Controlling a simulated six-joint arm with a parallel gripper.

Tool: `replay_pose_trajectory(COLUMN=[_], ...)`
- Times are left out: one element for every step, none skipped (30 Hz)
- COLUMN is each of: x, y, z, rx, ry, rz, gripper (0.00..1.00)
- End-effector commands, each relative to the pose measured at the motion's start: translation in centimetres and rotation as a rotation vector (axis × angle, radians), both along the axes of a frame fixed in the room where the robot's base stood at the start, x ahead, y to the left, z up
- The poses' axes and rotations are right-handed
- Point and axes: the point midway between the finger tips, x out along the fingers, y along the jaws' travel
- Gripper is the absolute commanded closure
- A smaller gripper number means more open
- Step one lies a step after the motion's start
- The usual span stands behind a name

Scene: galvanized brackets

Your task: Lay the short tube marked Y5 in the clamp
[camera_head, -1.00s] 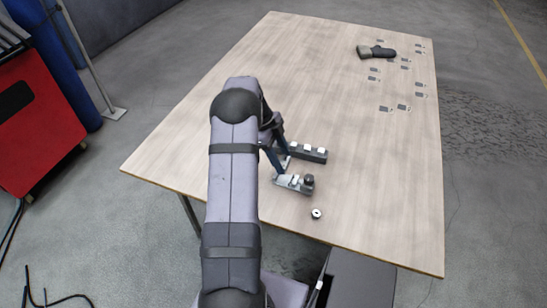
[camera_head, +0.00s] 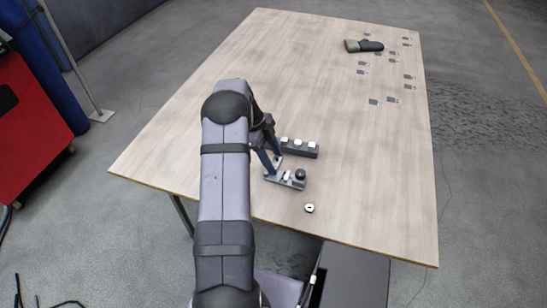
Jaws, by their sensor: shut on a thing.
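My gripper (camera_head: 275,166) reaches down over the near part of the table, at the left end of a grey metal fixture. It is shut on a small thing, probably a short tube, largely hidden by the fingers. No Y5 mark can be read. The fixture, which looks like the clamp (camera_head: 285,180), is a low grey plate with pale parts and a black round knob (camera_head: 300,174) at its right end. Whether the held piece touches the clamp cannot be told.
A dark block (camera_head: 301,149) with several white pieces on top stands just behind the clamp. A small white ring-like piece (camera_head: 309,208) lies near the front edge. A dark glove-like object (camera_head: 364,46) and several small flat tags (camera_head: 375,102) lie at the far right. The middle of the wooden table (camera_head: 340,160) is clear.

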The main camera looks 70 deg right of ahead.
Motion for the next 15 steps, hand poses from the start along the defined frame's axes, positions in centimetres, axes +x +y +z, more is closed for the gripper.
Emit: replay_pose_trajectory(x=[0.0, 0.0, 0.0, 0.0, 0.0, 0.0, 0.0, 0.0, 0.0, 0.0, 0.0, 0.0, 0.0, 0.0, 0.0], y=[0.0, 0.0, 0.0, 0.0, 0.0, 0.0, 0.0, 0.0, 0.0, 0.0, 0.0, 0.0, 0.0, 0.0, 0.0], z=[-0.5, -0.7, -1.0, -1.1, -1.3, -1.6, -1.9, -2.1, -2.3, -2.5, -2.7, -2.9, -3.1, -3.2, -3.4], rx=[0.0, 0.0, 0.0, 0.001, 0.001, 0.001, 0.001, 0.001, 0.001, 0.0, 0.0, 0.0, 0.0, 0.0, 0.0], ry=[0.0, 0.001, 0.001, 0.001, 0.001, 0.001, 0.001, 0.001, 0.001, 0.001, 0.001, 0.001, 0.001, 0.0, 0.0], rz=[0.0, 0.0, 0.0, 0.001, 0.001, 0.001, 0.001, 0.001, 0.001, 0.0, 0.0, 0.0, 0.0, 0.0, 0.0], gripper=[0.77, 0.77, 0.77, 0.77, 0.77, 0.77, 0.77, 0.77, 0.77, 0.77, 0.77, 0.77, 0.77, 0.77, 0.77])
